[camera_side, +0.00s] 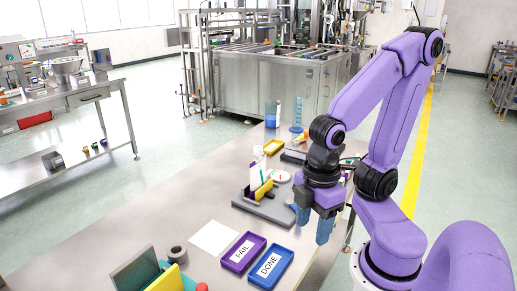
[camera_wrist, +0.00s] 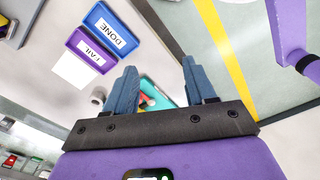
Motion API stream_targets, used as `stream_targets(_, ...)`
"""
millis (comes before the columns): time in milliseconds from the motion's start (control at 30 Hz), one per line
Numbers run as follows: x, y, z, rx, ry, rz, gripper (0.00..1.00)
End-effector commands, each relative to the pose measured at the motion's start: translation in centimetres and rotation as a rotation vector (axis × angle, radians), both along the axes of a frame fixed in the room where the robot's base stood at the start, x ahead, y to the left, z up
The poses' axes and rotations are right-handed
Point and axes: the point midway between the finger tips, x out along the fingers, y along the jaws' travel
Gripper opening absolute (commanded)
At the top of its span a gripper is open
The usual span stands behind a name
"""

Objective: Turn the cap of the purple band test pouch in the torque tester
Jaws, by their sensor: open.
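A grey fixture (camera_side: 262,209), which looks like the torque tester, stands mid-table in the side view. A white upright pouch (camera_side: 258,174) with a coloured edge stands at it, beside a yellow part (camera_side: 264,190). I cannot make out a purple band or the cap. My gripper (camera_side: 313,222) points down to the right of the fixture, above the table's right edge, apart from the fixture. Its blue fingers are open and empty; they also show in the wrist view (camera_wrist: 159,66). The fixture and pouch are not clearly visible in the wrist view.
A purple FAIL tray (camera_side: 243,253) and a blue DONE tray (camera_side: 270,266) lie in front. A white sheet (camera_side: 214,238) and a grey roll (camera_side: 177,254) lie left of them. The table's left middle is clear.

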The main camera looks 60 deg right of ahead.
Motion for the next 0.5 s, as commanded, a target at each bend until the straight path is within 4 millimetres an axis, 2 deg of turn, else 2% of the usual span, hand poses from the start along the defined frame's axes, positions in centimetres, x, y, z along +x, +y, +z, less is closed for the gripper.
stream_targets(200, 0.0, 0.0, 0.0, 0.0, 0.0, 0.0, 0.55)
stream_targets(233, 0.0, 0.0, 0.0, 0.0, 0.0, 0.0, 0.6)
stream_targets(333, 0.3, 0.1, 0.1, 0.0, 0.001, -0.019, 0.6)
stream_targets(433, 1.6, 0.6, 0.7, 0.0, 0.001, -0.094, 0.6)
stream_targets(500, 3.3, 1.1, 1.4, 0.0, 0.003, -0.186, 0.6)
